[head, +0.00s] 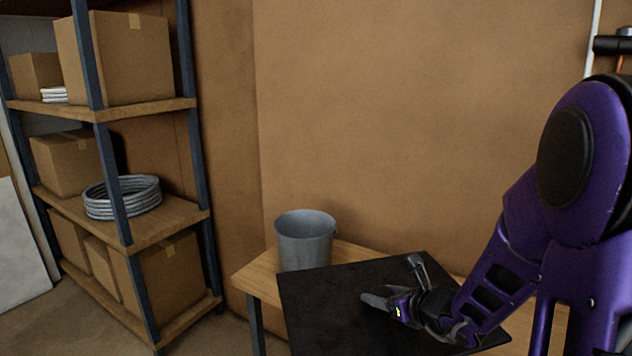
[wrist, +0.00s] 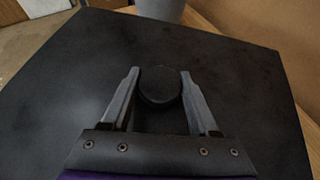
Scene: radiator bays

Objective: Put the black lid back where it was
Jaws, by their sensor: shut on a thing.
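The black lid (head: 330,310) is a large, flat, dark square panel. In the head view it hides much of the table behind and below it, and its edges sit at an angle to the table's. In the wrist view the lid (wrist: 60,80) fills most of the picture, with a round black knob (wrist: 160,88) between the fingers. My gripper (head: 390,280) is over the lid's middle, and in the wrist view its fingers (wrist: 160,75) are shut on the knob, one on each side. I cannot tell whether the lid is touching the table.
A grey bucket (head: 305,240) stands on the wooden table (head: 262,282), just behind the lid's far edge; its base is partly hidden. A shelf rack (head: 150,222) with cardboard boxes (head: 135,60) and a grey coil (head: 122,197) stands at left. A bare wall is behind the table.

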